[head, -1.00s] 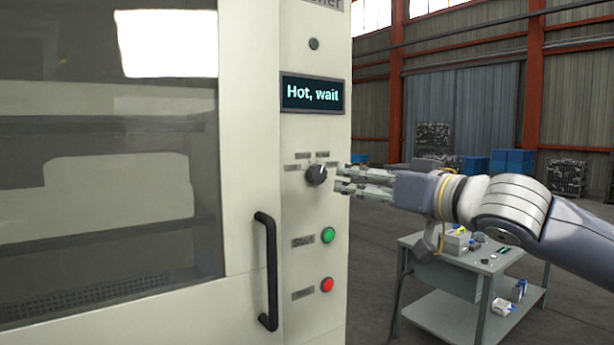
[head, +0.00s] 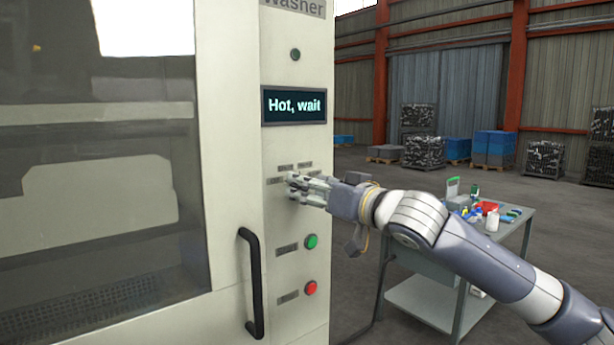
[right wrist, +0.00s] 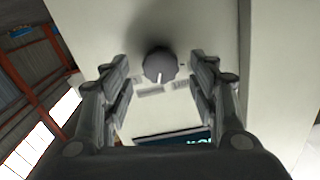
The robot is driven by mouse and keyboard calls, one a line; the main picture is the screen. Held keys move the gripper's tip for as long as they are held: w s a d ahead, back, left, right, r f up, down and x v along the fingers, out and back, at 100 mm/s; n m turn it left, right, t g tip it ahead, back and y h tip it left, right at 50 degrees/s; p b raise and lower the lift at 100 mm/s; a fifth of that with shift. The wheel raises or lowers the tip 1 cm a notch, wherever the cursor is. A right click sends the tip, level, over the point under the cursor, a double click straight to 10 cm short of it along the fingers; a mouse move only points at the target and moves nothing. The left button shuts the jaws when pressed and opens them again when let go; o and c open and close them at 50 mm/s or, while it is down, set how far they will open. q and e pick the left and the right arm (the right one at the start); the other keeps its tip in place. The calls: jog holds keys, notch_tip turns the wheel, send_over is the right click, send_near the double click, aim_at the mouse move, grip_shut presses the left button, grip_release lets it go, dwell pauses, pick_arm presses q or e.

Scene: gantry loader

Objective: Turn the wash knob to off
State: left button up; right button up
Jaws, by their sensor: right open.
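The wash knob (right wrist: 160,66) is a dark round dial with a white pointer line on the washer's pale control panel. In the right wrist view its pointer aims down the picture, toward the display, and small labels sit around it. My right gripper (right wrist: 160,85) is open, with its fingers on either side of the knob and gaps between. In the head view the right gripper (head: 295,187) is at the panel and hides the knob. The washer display (head: 294,105) reads "Hot, wait". My left gripper is not in view.
Below the knob are a green button (head: 311,242) and a red button (head: 310,288). A black door handle (head: 251,283) stands out to their left. A grey work table (head: 435,300) with small items stands behind my right arm.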

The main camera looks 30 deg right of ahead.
jog(key=shift+w+a, duration=0.1)
jog(key=shift+w, duration=0.6)
jog(key=shift+c, duration=0.3)
jog(key=c, duration=1)
jog(key=shift+p, duration=0.35)
jog(key=shift+a+f+n+p, duration=0.1)
jog(key=shift+n+p, duration=2.25)
jog(key=shift+n, duration=2.1)
jog(key=shift+a+f+n+p, duration=0.1)
jog(key=shift+n+p, duration=2.25)
jog(key=shift+n, duration=2.1)
